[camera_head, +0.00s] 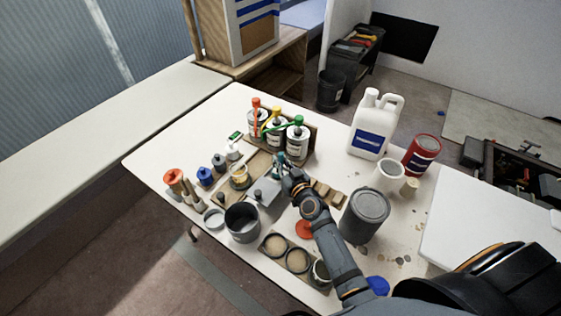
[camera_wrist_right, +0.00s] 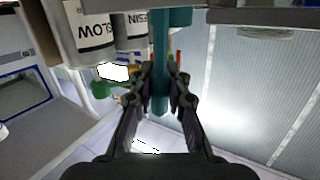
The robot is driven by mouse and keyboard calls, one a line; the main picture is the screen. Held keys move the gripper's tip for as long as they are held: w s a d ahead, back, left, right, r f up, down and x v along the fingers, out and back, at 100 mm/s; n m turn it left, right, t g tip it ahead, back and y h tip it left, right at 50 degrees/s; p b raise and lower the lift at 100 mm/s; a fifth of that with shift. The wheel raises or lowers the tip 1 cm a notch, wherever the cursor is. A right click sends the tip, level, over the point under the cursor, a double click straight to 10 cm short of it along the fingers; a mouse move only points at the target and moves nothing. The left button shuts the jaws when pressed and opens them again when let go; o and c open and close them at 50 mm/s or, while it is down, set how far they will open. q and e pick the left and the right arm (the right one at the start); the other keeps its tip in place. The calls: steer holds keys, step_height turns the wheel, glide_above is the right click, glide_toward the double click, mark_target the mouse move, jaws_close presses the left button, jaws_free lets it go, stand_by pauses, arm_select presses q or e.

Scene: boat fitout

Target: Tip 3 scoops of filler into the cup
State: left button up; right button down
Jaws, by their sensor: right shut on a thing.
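My right gripper (camera_head: 281,166) reaches over the middle of the table, and its fingers (camera_wrist_right: 160,85) are shut on a teal handle (camera_wrist_right: 160,50). The handle's far end is out of the right wrist view, so I cannot tell whether it carries filler. A small clear cup with yellowish contents (camera_head: 240,178) stands left of the gripper, apart from it. Two round tubs with tan contents (camera_head: 275,244) sit at the table's front; which container is the filler is not clear. My left gripper is not in view.
Pump bottles with red, yellow and green tops (camera_head: 276,132) stand close behind the gripper. A white jug (camera_head: 371,130), red can (camera_head: 422,153), white cup (camera_head: 388,177) and large grey can (camera_head: 364,216) stand to the right. Small bottles (camera_head: 205,177) line the left.

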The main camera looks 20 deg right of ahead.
mark_target(281, 153)
steer(key=shift+r+p, duration=2.1)
steer(key=shift+r, duration=0.55)
steer(key=shift+f, duration=0.1)
